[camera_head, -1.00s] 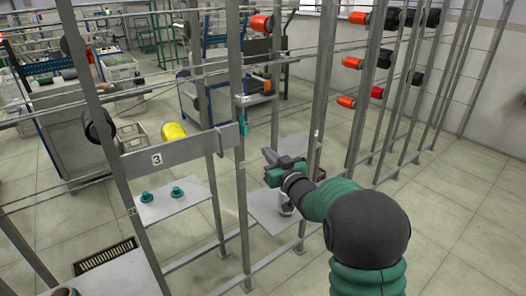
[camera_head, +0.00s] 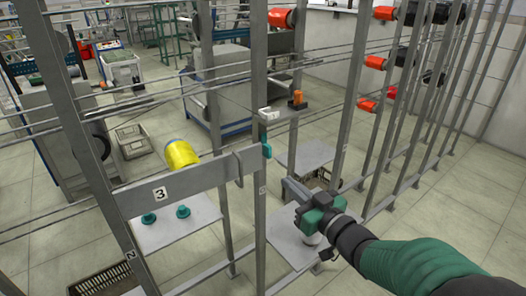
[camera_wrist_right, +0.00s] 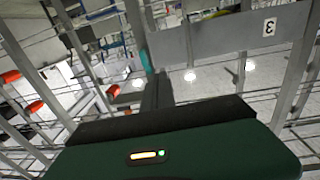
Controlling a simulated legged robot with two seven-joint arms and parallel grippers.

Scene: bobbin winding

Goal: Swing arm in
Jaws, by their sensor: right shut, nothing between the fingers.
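A grey bracket arm with a teal end piece (camera_head: 267,150) sits at the right end of the grey crossbar (camera_head: 190,186) marked 3. I take it for the swing arm, but its hinge is not clear. The teal piece also shows in the right wrist view (camera_wrist_right: 147,60). My right gripper (camera_head: 290,187), dark green and grey, is in front of the frame, below and right of the teal piece and apart from it. Its fingers are shut and empty. My left gripper is not in view.
Upright grey posts (camera_head: 260,215) and thin horizontal rods surround the gripper. A yellow bobbin (camera_head: 182,154) sits behind the crossbar. A shelf with teal pegs (camera_head: 183,211) is below it. Orange bobbins (camera_head: 367,105) hang at the right. Open floor lies at far right.

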